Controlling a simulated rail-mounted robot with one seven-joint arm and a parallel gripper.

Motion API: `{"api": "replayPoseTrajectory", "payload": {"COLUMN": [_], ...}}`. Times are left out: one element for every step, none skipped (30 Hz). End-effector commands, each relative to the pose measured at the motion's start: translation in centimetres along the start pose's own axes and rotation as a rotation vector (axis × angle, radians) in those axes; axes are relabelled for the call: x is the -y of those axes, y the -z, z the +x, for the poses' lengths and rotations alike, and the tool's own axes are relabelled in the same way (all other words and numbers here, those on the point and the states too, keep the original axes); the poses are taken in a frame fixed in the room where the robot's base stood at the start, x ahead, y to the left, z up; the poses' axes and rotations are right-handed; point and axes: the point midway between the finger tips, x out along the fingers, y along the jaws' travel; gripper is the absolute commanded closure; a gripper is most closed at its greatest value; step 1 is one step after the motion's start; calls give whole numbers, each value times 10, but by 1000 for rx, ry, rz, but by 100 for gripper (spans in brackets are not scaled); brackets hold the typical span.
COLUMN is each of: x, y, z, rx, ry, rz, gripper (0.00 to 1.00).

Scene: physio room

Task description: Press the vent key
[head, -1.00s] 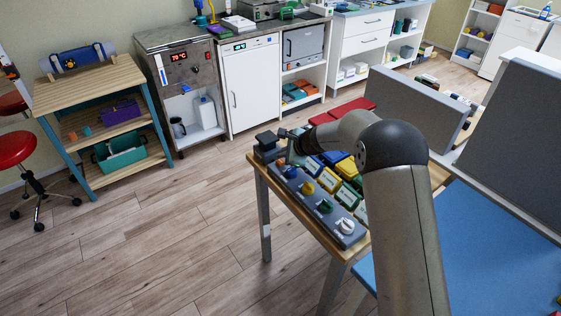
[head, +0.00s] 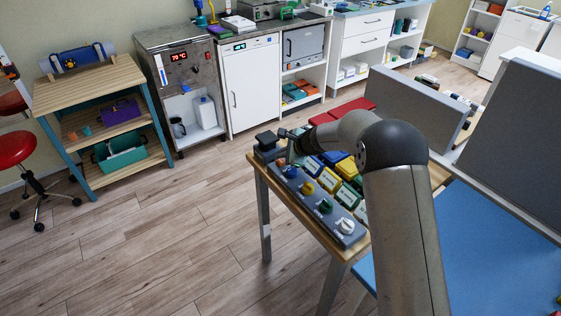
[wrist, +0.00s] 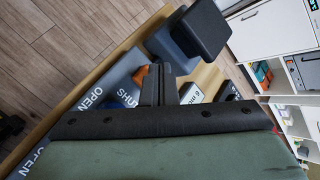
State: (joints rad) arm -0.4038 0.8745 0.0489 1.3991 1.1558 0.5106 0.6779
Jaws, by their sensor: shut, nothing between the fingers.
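A grey control panel (head: 318,207) lies along the front edge of a small wooden table. I cannot read which control is the vent key. My gripper (wrist: 160,72) is shut and empty, with its fingertips close to the block's near side; contact cannot be told. My arm hides part of the panel.
Yellow, blue and green boxes lie behind the panel, near my arm. A blue-topped couch (head: 480,250) is at the right, with a grey upright board (head: 420,105) behind. Wood floor (head: 160,250) is clear at the left. Cabinets line the back wall.

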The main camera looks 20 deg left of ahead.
Motion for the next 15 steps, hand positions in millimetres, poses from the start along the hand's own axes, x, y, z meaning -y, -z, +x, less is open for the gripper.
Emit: {"api": "replayPoseTrajectory", "payload": {"x": [-1,-2,-3,-3,-4,-4,-4,-4,-4,-4,-4,-4,-4,-4,-4], "y": [1,2,3,3,4,4,5,5,4,4,4,4,4,4,4], "z": [2,2,4,5,5,6,6,6,6,6,6,6,6,6,6], "rx": [0,0,0,0,0,0,0,0,0,0,0,0,0,0,0], "ry": [0,0,0,0,0,0,1,1,0,0,0,0,0,0,0], "rz": [0,0,1,1,1,1,0,0,0,0,0,0,0,0,0], "gripper": [100,100,100,100,100,100,100,100,100,100,100,100,100,100,100]}}
